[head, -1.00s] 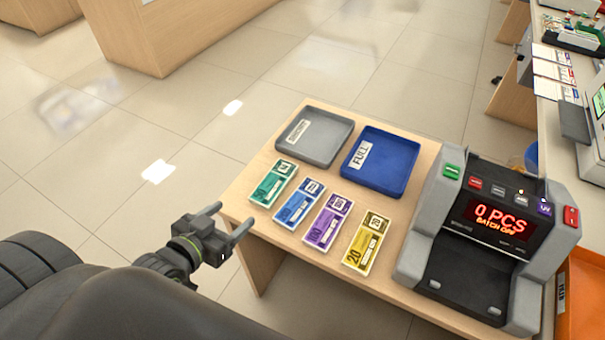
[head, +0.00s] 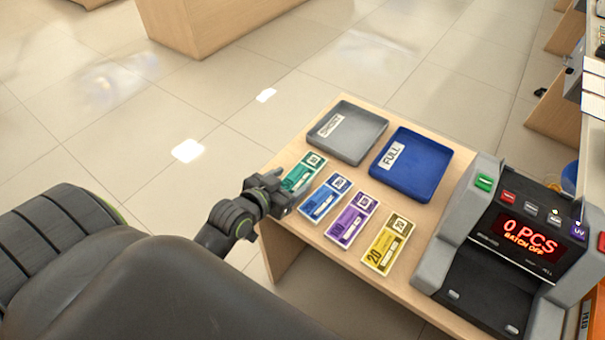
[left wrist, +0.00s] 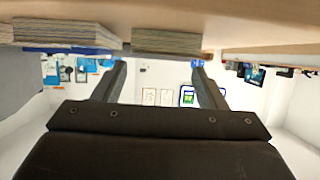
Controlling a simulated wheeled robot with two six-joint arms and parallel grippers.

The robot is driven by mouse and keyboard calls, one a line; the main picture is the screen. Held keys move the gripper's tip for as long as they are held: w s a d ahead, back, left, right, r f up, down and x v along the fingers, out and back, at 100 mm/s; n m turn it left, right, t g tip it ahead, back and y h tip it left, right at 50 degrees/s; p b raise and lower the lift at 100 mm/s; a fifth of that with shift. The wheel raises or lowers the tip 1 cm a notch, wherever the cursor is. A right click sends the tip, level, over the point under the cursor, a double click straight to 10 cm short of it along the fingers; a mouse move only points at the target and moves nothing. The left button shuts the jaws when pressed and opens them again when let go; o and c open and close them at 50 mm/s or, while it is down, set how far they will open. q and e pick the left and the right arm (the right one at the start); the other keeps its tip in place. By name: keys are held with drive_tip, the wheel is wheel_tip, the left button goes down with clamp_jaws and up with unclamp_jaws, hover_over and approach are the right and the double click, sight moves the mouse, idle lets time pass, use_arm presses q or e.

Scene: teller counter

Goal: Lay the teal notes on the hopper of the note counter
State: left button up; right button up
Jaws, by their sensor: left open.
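The teal notes (head: 303,173) lie flat as a bundle near the left edge of the wooden table, leftmost in a row of bundles. My left gripper (head: 284,196) is open at the table's edge, close beside the teal bundle and partly covering its near end. In the left wrist view the open fingers (left wrist: 160,82) have nothing held between them; a note stack (left wrist: 166,41) shows ahead, its colour unclear from the edge. The note counter (head: 520,236) stands at the table's right, its display reading 0 PCS, BATCH OFF. My right gripper is out of view.
Blue (head: 324,198), purple (head: 352,220) and yellow (head: 388,245) bundles lie beside the teal one. Behind them are a grey tray (head: 365,147) and a blue tray (head: 428,178) labelled FULL. Open floor lies left of the table.

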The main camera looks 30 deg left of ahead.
sight(301, 174)
use_arm(q)
drive_tip(key=x, duration=0.5)
drive_tip(key=shift+a+f, duration=0.1)
drive_tip(key=shift+f, duration=0.1)
drive_tip(key=c, duration=0.9)
drive_tip(key=shift+o, duration=0.2)
wheel_tip(301, 174, up, 10)
drive_tip(key=p, duration=0.2)
drive_tip(key=s+d+r+m+g+h, duration=0.1)
drive_tip(key=s+d+r+m+h, duration=0.4)
drive_tip(key=s+d+r, duration=0.2)
drive_tip(key=shift+s+d+r+g+h, duration=0.3)
drive_tip(key=shift+d+r, duration=0.5)
drive_tip(key=shift+r, duration=0.2)
